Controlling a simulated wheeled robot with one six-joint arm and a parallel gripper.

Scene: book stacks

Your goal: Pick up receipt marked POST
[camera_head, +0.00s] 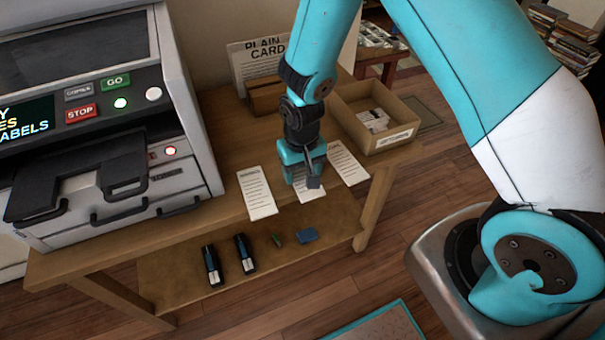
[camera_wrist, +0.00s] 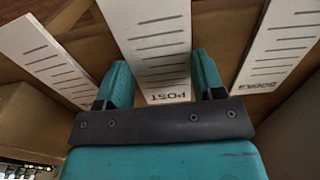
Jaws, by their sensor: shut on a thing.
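The receipt marked POST (camera_wrist: 160,50) is a white lined slip, its word upside down in the wrist view. My gripper (camera_wrist: 165,85) has its two teal fingers on either side of this slip, shut on it. In the head view my gripper (camera_head: 305,180) is low over the front edge of the wooden table, and the slip (camera_head: 312,197) is mostly hidden beneath it. A receipt marked BOOKS (camera_wrist: 280,45) lies to the right of it in the wrist view. Another lined receipt (camera_wrist: 45,55) lies to the left, its heading not readable.
A copier (camera_head: 100,130) stands left on the wooden table (camera_head: 215,120). An open box with white cards (camera_head: 400,137) and a PLAIN CARD sign (camera_head: 240,65) are behind. Staplers (camera_head: 212,268) and a blue block (camera_head: 307,234) lie on the lower shelf.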

